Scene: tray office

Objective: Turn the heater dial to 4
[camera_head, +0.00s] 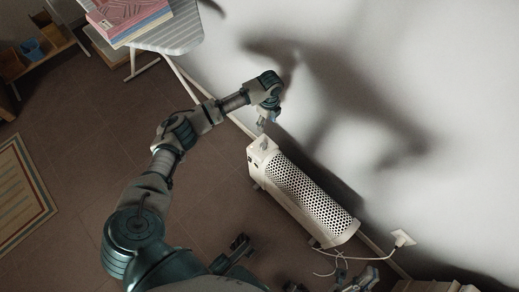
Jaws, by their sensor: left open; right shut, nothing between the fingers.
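A cream-white heater (303,193) with a perforated grille stands on the floor along the wall. Its small grey dial (264,144) is on the end nearest my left gripper; the numbers and setting are too small to read. My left gripper (262,122) is open, pointing down just above the dial, and it appears slightly apart from it. My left arm reaches up across the picture from the lower left. My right gripper (362,280) is shut and empty at the bottom edge, below the heater's far end, partly cut off.
A heater cord runs to a wall socket (402,238). An ironing board (172,36) with folded cloths (128,17) stands at the upper left. A shelf with bins (35,50) and a striped rug (22,196) lie left. The brown floor left of the heater is mostly clear.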

